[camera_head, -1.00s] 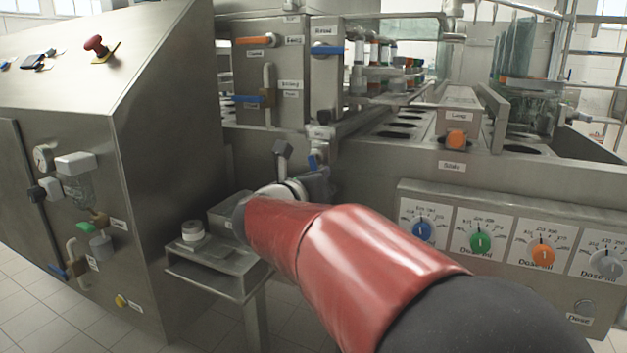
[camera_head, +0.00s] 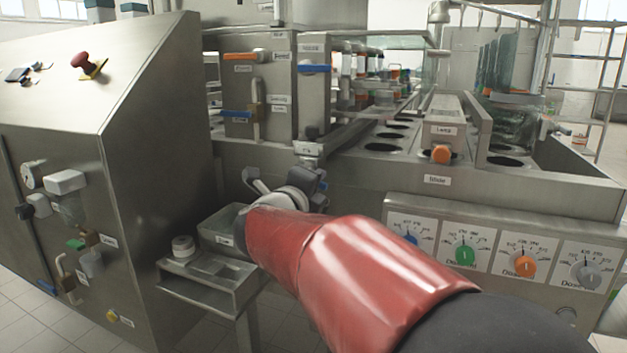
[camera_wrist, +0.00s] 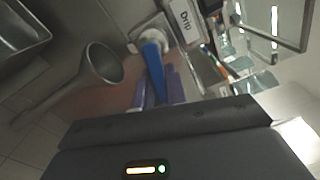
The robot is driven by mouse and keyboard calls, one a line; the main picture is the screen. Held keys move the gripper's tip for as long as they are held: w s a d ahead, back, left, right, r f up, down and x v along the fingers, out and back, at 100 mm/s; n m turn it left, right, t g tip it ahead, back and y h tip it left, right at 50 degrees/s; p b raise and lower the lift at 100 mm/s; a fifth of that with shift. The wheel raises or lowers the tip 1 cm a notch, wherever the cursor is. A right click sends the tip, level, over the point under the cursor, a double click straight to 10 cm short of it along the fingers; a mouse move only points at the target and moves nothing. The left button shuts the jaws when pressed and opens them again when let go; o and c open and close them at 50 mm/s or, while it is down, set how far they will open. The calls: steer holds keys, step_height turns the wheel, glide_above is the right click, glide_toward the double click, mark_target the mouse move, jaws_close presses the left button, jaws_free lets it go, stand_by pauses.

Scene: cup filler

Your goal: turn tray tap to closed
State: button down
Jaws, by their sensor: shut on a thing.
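The tap with a blue lever (camera_wrist: 152,58) sits beside the "Drip" label in the wrist view. The same label (camera_head: 309,149) shows in the head view on the machine front, where my gripper hides the lever. My gripper (camera_wrist: 156,92) is shut on the blue lever, with its purple-grey fingers on either side of the lever's end. In the head view my gripper (camera_head: 311,184) is just below the label, partly hidden by my red arm.
Dose knobs (camera_head: 465,255) line the panel at right. A slanted steel cabinet (camera_head: 150,130) stands at left.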

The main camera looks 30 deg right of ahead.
steer(key=shift+r+n, duration=0.25)
steer(key=shift+n, duration=0.55)
steer(key=shift+r+n, duration=0.2)
steer(key=shift+n, duration=0.6)
steer(key=c, duration=1.4)
jaws_free()
steer(key=shift+c, duration=0.2)
steer(key=v, duration=0.7)
steer(key=shift+s+a, duration=0.3)
steer(key=shift+r+n, duration=0.1)
steer(key=shift+n, duration=0.2)
